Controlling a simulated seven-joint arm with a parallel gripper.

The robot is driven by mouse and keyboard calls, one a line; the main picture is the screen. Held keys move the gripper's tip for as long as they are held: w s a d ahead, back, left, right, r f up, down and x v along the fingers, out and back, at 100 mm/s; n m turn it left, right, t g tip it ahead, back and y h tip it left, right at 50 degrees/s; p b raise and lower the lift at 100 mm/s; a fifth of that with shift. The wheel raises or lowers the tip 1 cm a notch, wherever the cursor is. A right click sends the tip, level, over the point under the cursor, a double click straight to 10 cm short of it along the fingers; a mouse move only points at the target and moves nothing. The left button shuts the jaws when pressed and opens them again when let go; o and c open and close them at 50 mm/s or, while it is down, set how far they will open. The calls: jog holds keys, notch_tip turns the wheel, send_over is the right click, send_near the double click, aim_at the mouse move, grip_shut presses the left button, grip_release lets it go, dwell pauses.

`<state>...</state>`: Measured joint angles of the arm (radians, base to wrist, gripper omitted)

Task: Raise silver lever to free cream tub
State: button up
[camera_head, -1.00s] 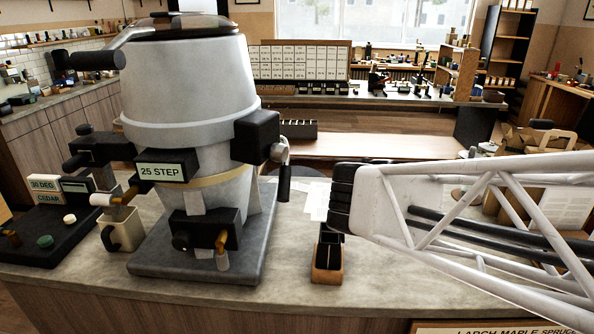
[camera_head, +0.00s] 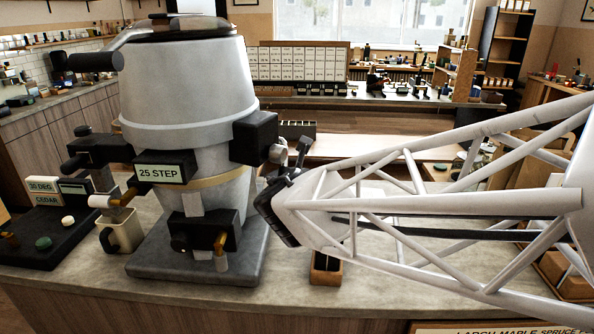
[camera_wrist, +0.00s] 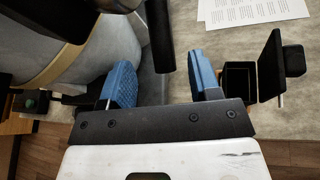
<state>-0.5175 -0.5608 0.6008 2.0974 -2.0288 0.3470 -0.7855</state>
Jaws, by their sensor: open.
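The large pale machine (camera_head: 185,85) stands on a dark base. On its right side is a pale metal hub (camera_head: 278,153). A black-gripped lever (camera_head: 303,150) stands tilted upward beside this hub; little silver shows on it. In the wrist view the dark bar (camera_wrist: 159,38) lies between my two blue fingers, with a gap visible on each side. My gripper (camera_wrist: 163,80) is open. In the head view its dark end (camera_head: 275,212) is close to the machine's right side. A cream tub (camera_head: 126,230) sits under the left spout, far from my gripper.
A small open wooden box (camera_head: 326,272) stands on the counter below my arm; its dark compartment (camera_wrist: 238,82) is right of my fingers. Printed paper (camera_wrist: 250,10) lies beyond. A black tray (camera_head: 45,250) with labels is at far left.

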jog(key=shift+w, duration=0.1)
jog(key=shift+x, duration=3.8)
grip_shut()
